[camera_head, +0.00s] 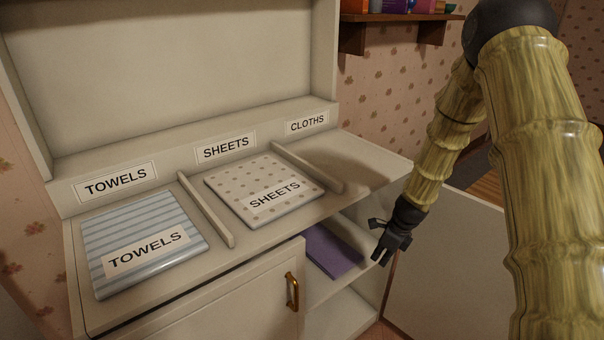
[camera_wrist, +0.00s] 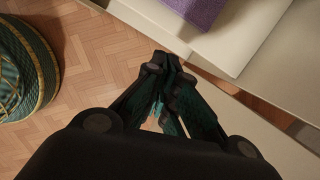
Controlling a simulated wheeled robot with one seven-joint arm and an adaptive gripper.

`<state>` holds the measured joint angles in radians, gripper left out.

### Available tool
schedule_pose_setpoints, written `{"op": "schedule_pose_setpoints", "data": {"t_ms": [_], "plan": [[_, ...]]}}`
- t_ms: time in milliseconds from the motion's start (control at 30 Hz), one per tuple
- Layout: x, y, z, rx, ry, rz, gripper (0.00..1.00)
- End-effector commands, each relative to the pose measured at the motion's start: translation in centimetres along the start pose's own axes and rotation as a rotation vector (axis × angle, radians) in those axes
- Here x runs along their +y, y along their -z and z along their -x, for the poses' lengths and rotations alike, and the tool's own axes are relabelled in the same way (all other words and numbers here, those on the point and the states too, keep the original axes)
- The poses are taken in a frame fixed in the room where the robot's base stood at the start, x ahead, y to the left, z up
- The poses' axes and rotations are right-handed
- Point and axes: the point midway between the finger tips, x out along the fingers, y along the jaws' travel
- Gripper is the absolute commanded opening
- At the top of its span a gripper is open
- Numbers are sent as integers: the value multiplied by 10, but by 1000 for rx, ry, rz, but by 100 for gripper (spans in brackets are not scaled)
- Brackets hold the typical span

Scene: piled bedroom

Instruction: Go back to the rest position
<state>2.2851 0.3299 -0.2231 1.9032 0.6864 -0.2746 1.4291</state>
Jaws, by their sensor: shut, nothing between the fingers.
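My gripper (camera_head: 383,260) is shut and empty, pointing down in front of the cabinet's open right side. In the wrist view its fingers (camera_wrist: 168,68) meet at the tips. A purple folded cloth (camera_head: 332,250) lies on the shelf inside the cabinet, to the left of my gripper and apart from it. It also shows at the top of the wrist view (camera_wrist: 192,8). A blue striped folded piece (camera_head: 140,232) labelled TOWELS lies in the TOWELS section on top. A dotted folded piece (camera_head: 245,185) labelled SHEETS lies in the SHEETS section. The CLOTHS section (camera_head: 345,155) is bare.
The left cabinet door (camera_head: 240,310) is shut. An open door panel (camera_head: 445,265) stands right of my gripper. A wall shelf (camera_head: 400,18) holds small items at the top. In the wrist view, a green woven basket (camera_wrist: 25,70) stands on the wooden floor (camera_wrist: 95,60).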

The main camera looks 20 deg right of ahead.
Motion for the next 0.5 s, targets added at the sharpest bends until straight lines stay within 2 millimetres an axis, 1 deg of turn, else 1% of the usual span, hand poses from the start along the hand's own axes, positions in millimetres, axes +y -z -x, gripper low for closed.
{"op": "schedule_pose_setpoints", "data": {"t_ms": [67, 167, 267, 300, 367, 400, 467, 500], "plan": [[3, 3, -4, 8, 0, 16, 0], [17, 15, -18, 46, 1, 103, 0], [46, 38, -44, 118, -4, 287, 0], [61, 50, -56, 151, -9, 385, 0], [84, 70, -73, 200, -22, 550, 0], [100, 82, -84, 228, -33, 662, 0], [124, 100, -98, 263, -53, 829, 0], [141, 112, -106, 282, -71, 941, 0]]}}
